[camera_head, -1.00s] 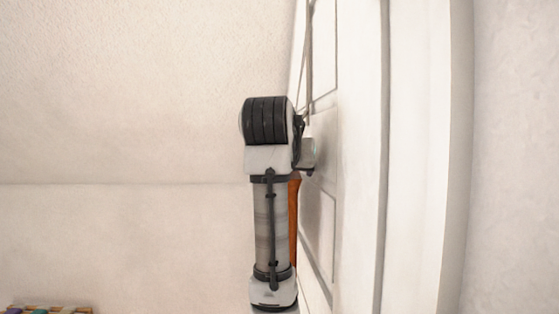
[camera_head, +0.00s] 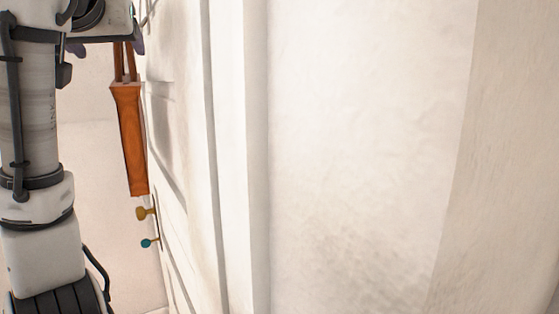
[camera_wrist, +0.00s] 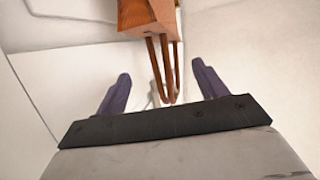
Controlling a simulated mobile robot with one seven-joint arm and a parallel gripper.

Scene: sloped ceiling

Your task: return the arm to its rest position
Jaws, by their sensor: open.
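My arm fills the left edge of the head view. My gripper (camera_head: 108,44) is at the top, beside the white door, partly cut off and hidden by my wrist. In the wrist view my gripper (camera_wrist: 160,72) has its two dark purple fingers wide apart. An orange-brown bag (camera_head: 129,140) hangs by its straps just below the gripper, close to the door. In the wrist view the bag (camera_wrist: 147,14) is at the top, and its loop straps reach into the gap between the fingers. The fingers are not closed on the straps. What holds the straps up is unclear.
The white panelled door (camera_head: 172,130) stands close to the gripper and bag. A brass knob (camera_head: 146,212) and a teal knob (camera_head: 149,242) sit on it below the bag. A pale wall (camera_head: 360,150) fills the right of the head view.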

